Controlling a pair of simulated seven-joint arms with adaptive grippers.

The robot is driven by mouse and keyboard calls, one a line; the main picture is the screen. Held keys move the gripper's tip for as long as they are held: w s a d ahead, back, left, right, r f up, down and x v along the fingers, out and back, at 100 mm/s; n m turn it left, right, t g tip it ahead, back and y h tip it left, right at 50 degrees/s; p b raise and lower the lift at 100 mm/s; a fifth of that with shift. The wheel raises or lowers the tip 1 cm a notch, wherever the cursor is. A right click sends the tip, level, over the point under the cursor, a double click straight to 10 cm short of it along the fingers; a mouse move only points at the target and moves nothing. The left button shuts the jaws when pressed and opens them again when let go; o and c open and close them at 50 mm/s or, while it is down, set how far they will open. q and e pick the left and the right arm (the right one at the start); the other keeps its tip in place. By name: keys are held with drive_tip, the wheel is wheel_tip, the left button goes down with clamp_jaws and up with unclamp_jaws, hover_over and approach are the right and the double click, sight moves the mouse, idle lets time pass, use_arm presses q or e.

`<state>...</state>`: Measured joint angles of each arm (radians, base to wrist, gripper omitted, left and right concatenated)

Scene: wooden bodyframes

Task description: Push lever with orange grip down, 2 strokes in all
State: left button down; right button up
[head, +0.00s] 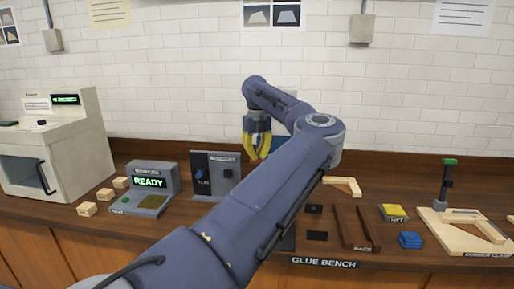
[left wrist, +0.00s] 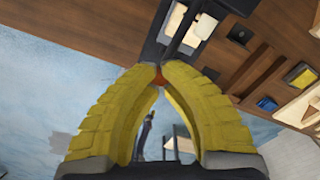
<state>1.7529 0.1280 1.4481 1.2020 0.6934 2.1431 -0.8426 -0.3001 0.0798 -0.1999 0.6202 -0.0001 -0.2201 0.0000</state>
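My left gripper (head: 257,154) has yellow fingers and points down above the middle of the bench. In the left wrist view its fingertips (left wrist: 157,72) are together, with nothing clearly held between them. A small orange-red patch (left wrist: 158,80), likely part of the lever's orange grip, shows right at the fingertips. My right gripper is not in view.
A READY display box (head: 150,186) and a dark switch panel (head: 216,174) stand left of my arm. Right of it are brown bars (head: 352,228), a yellow pad (head: 393,212), a blue block (head: 411,240) and a wooden clamp fixture (head: 463,232). Small wooden blocks (head: 87,209) lie at left.

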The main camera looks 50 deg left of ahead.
use_arm(q)
drive_tip(key=shift+f, duration=0.5)
drive_tip(key=shift+r, duration=4.1)
drive_tip(key=shift+r, duration=2.5)
